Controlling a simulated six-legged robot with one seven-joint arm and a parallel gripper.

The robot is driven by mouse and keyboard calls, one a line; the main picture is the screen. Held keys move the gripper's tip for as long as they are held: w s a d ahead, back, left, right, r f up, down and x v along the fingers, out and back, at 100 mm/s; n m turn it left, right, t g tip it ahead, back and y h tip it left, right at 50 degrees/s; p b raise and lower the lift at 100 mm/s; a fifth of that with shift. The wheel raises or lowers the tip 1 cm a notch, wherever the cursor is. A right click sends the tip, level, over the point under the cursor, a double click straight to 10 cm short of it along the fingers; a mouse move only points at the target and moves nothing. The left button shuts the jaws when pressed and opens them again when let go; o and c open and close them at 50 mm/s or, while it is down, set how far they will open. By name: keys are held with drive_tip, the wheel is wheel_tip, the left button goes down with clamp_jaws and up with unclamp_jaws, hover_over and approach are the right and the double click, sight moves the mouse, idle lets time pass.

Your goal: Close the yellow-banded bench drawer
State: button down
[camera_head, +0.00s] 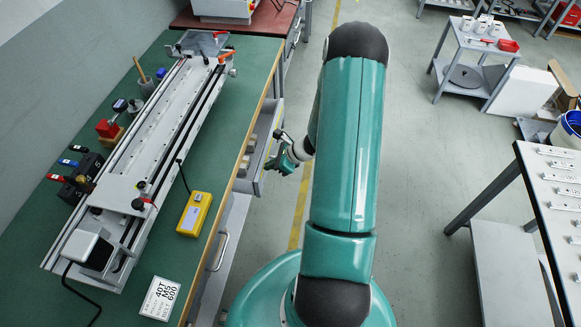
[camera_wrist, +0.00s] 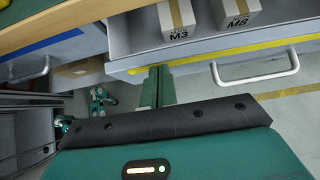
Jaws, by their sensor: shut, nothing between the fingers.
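The yellow-banded drawer (camera_wrist: 205,58) stands open in the wrist view, with a yellow strip along its front's top edge and a pale bar handle (camera_wrist: 256,74) to the right of my gripper. In the head view the open drawer (camera_head: 256,165) sticks out from the bench's right side, partly behind my arm. My gripper (camera_wrist: 159,72) is shut and empty, its fingertips at the drawer's front, left of the handle. Whether they touch is unclear. My gripper also shows in the head view (camera_head: 272,166).
The green bench top (camera_head: 165,240) carries a long rail fixture (camera_head: 150,125) and a yellow control box (camera_head: 194,214). Another handle (camera_head: 218,252) is on the bench front nearer me. A work table (camera_head: 545,165) stands at right; open floor lies between.

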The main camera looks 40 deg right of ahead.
drive_tip(key=w+a, duration=0.1)
drive_tip(key=w, duration=0.1)
drive_tip(key=w+a, duration=0.2)
idle(0.3)
